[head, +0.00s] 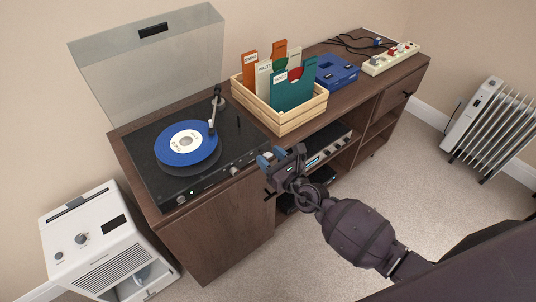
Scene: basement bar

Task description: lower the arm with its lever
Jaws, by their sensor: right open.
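The turntable (150,168) stands on the left of the sideboard with its clear lid up. A blue record (170,150) lies on its black platter. The tonearm (216,108) reaches from its pivot at the back right to the record's right edge; I cannot tell whether its tip touches the record. A small dark stick, apparently the lever (238,124), stands right of the tonearm. My right gripper (271,157) is open and empty, just off the turntable's front right corner, apart from the lever. My left gripper is out of view.
A wooden crate (284,124) of record sleeves stands right of the turntable, with a blue case (336,72) and a power strip (391,60) beyond. An amplifier (328,150) sits on the shelf below. A white appliance (95,240) and a radiator (490,120) flank the sideboard.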

